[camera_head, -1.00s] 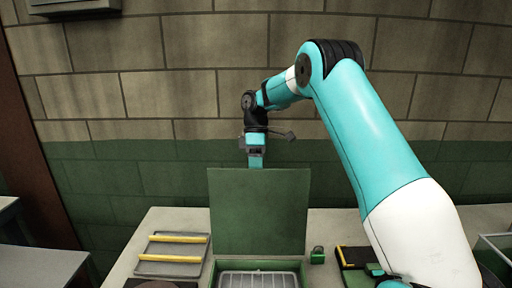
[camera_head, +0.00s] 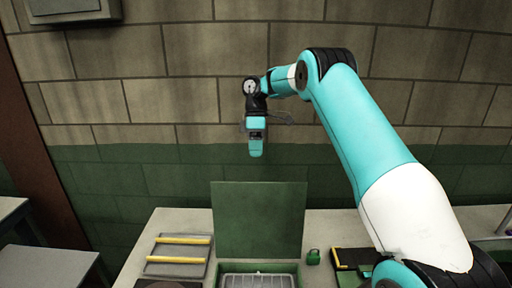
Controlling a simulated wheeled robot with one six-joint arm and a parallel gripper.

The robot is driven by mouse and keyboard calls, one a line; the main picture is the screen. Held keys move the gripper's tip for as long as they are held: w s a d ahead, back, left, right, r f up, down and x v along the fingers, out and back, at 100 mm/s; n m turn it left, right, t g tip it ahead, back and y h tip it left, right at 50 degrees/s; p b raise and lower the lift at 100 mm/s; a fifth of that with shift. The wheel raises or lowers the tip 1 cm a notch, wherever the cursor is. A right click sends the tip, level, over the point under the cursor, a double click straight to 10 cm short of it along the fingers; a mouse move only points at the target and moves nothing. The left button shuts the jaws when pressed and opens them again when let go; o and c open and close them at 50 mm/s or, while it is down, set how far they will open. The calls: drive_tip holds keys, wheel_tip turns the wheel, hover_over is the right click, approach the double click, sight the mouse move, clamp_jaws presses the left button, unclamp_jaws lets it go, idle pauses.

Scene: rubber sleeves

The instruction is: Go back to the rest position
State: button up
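My gripper (camera_head: 256,150) hangs in the air at the end of my turquoise and white arm, pointing down, above the raised lid of a green box. It is small and seen edge-on, so I cannot tell whether its fingers are open or shut. I see nothing hanging from it. The green box (camera_head: 225,267) stands on the bench with its lid (camera_head: 259,220) upright. A grey ribbed tray (camera_head: 257,281) sits inside it, cut off by the lower picture edge.
A grey plate with two yellow bars (camera_head: 178,259) lies left of the box on the pale bench (camera_head: 140,255). A small green padlock (camera_head: 313,257) stands right of the box. A black and yellow item (camera_head: 350,257) lies further right, partly behind my arm. A brick wall is behind.

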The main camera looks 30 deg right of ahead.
drive_tip(key=shift+m+t, duration=0.4)
drive_tip(key=s+a+b, duration=0.1)
drive_tip(key=a, duration=0.2)
drive_tip(key=s+a+b, duration=0.1)
drive_tip(key=a+b, duration=0.1)
drive_tip(key=a, duration=0.1)
drive_tip(key=s+a+b, duration=0.1)
drive_tip(key=a+b, duration=0.1)
drive_tip(key=a, duration=0.1)
drive_tip(key=shift+s+a+r, duration=0.1)
drive_tip(key=shift+s+r, duration=0.15)
drive_tip(key=s+a+f+m+t+y+b, duration=0.1)
drive_tip(key=s+a+b, duration=0.5)
drive_tip(key=s+a, duration=0.4)
drive_tip(key=s+a+f+b, duration=0.2)
drive_tip(key=s+f, duration=0.1)
drive_tip(key=s, duration=0.4)
drive_tip(key=s+a+f+m+t+b, duration=0.1)
drive_tip(key=s+a+f+b, duration=0.1)
drive_tip(key=s, duration=0.5)
drive_tip(key=s+a+f+m+y+b, duration=0.1)
drive_tip(key=s+a+f+b, duration=0.1)
drive_tip(key=s, duration=0.5)
wheel_tip(320, 180, down, 3)
drive_tip(key=shift+s+r+b, duration=0.1)
drive_tip(key=shift+s+b, duration=0.05)
drive_tip(key=shift+b, duration=0.65)
